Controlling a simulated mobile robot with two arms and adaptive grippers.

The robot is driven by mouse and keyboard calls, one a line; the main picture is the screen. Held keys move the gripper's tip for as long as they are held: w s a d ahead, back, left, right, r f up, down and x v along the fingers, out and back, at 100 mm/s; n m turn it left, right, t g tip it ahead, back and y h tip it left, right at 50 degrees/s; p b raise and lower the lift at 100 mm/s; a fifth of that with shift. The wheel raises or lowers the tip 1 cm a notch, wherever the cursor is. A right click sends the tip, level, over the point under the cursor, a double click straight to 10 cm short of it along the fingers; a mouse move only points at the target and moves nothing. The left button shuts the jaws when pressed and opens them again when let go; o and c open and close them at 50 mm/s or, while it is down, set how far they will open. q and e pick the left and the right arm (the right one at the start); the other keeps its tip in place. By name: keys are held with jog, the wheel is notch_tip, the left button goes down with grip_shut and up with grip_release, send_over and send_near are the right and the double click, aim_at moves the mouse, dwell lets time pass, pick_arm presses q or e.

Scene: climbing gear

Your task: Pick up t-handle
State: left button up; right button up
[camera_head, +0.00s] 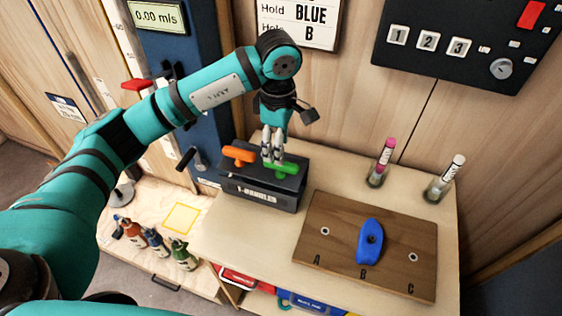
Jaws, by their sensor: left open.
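Two T-handles sit in a black holder box (262,192) labelled as T-handles, on the light wooden table. The orange T-handle (238,154) is on the left and the green T-handle (286,170) on the right. My left gripper (273,156) is open and points down over the box, close to the green handle's left end. I cannot tell whether its fingers touch the green handle. The lower parts of both handles are hidden in the box. My right gripper is not in view.
A wooden board (325,258) marked A, B, C holds a blue climbing hold (369,242) at B. Pink (382,162) and white (445,180) capped markers stand in holders behind it. A sign (299,18) and a button panel (470,42) are on the wall. Several bottles (156,241) stand lower left.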

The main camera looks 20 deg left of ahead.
pick_arm(q)
jog(key=shift+f, duration=0.7)
jog(key=p, duration=0.3)
send_over(281, 179)
jog(key=w, duration=0.1)
jog(key=f, duration=0.4)
jog(key=shift+w+a, duration=0.15)
jog(key=shift+a, duration=0.05)
jog(key=shift+f, duration=0.7)
grip_shut()
